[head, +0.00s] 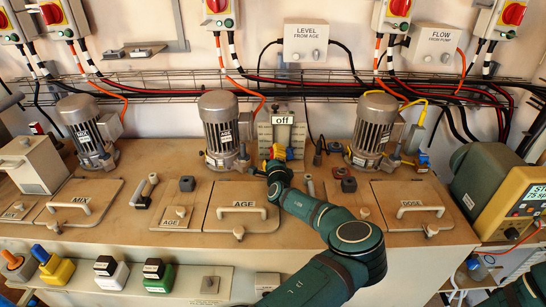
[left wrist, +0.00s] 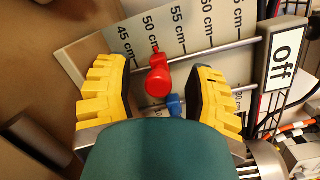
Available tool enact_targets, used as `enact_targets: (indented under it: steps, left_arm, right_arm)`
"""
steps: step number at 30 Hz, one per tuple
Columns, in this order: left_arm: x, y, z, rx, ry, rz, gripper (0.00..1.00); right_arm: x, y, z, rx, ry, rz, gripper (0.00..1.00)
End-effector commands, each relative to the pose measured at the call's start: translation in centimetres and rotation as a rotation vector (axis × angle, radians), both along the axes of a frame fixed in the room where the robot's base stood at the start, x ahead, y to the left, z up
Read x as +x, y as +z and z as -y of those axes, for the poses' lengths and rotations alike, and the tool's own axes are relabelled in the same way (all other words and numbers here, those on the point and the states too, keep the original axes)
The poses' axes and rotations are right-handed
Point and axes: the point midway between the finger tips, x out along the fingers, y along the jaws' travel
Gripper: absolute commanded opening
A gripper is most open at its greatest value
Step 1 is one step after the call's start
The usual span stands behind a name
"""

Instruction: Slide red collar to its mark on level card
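The level card (left wrist: 100,37) is a pale upright board with cm marks, and it also stands against the back wall in the head view (head: 265,133). The red collar (left wrist: 158,80) sits on a metal rod along the card, its narrow end by the 50 cm mark. A blue collar (left wrist: 175,105) sits on a second rod just below it, partly hidden. My left gripper (left wrist: 160,90) has yellow fingers, open on either side of the red collar with gaps visible. In the head view the left gripper (head: 279,153) is at the card, covering its lower part.
An "off" sign (head: 284,120) tops the card, between grey motors (head: 221,128) and (head: 374,127). Lids with handles (head: 243,209) and a dark knob (head: 187,183) stand on the bench. Cables and a wire rack (head: 180,88) run behind. A monitor (head: 515,207) stands at right.

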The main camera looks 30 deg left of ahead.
Motion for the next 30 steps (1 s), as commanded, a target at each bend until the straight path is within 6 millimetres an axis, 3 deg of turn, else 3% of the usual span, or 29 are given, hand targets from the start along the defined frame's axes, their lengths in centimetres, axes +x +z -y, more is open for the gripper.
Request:
enact_targets:
  steps: [7, 21, 30]
  left_arm:
    - [0.0, 0.8, 0.0, 0.0, 0.0, 0.002, 0.54]
    - [0.0, 8.6, 0.0, -0.001, 0.0, 0.004, 0.54]
    - [0.0, 10.1, 0.0, 0.001, -0.001, 0.001, 0.54]
  right_arm:
    - [0.0, 0.0, 0.0, 0.0, 0.0, 0.0, 0.47]
    - [0.0, 0.0, 0.0, 0.0, 0.0, 0.0, 0.47]
    - [0.0, 0.0, 0.0, 0.0, 0.0, 0.0, 0.47]
